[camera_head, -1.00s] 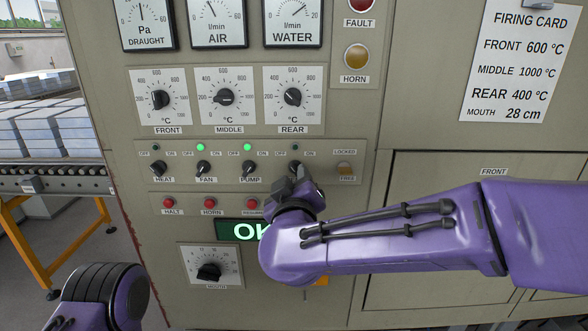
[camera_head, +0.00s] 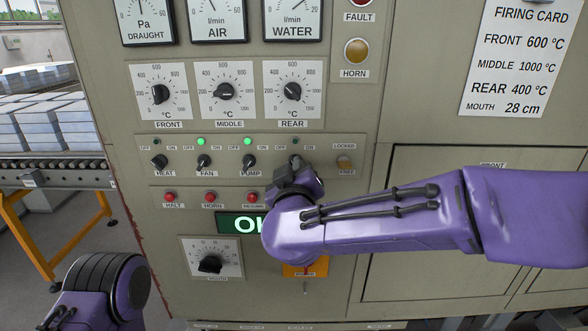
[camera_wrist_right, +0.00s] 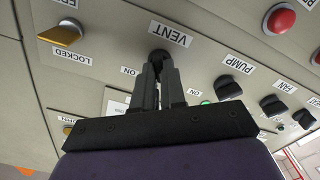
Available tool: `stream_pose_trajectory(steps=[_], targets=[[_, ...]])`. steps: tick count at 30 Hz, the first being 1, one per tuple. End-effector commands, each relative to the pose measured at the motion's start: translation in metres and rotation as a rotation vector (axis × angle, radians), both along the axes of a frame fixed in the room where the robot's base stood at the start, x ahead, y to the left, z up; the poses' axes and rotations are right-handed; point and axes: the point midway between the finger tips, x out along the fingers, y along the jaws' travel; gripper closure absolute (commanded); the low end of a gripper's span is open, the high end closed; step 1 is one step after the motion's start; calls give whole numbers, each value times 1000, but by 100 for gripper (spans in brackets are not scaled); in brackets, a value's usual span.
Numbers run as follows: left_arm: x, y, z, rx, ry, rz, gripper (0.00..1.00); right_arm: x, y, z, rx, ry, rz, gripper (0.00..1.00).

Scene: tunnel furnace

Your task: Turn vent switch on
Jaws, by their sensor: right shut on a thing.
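The vent switch (camera_wrist_right: 159,55) is a dark knob under the VENT label in the right wrist view. The right gripper's dark fingers also show in the right wrist view (camera_wrist_right: 160,75), shut on the knob. The small lamp (camera_head: 295,141) above the switch is dark. The knob's exact angle cannot be made out. My left arm shows at the bottom left of the head view; its fingers are out of view.
The fan switch (camera_head: 204,162) and pump switch (camera_head: 249,161) have green lamps lit. The heat switch (camera_head: 159,162) has a dark lamp. A yellow locked/free switch (camera_head: 344,162) sits close to the right.

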Motion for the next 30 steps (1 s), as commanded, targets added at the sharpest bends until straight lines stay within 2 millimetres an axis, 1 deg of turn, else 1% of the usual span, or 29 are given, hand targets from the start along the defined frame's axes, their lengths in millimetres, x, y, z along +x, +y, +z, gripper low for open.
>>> stream_pose_trajectory(steps=[5,14,30], targets=[[0,0,1,0,0,0,64,0,0,0,97,0,0,100],[0,0,-1,0,0,0,64,0,-1,0,364,0,0,100],[0,0,-16,0,0,0,64,0,-2,-2,868,1,-1,100]])
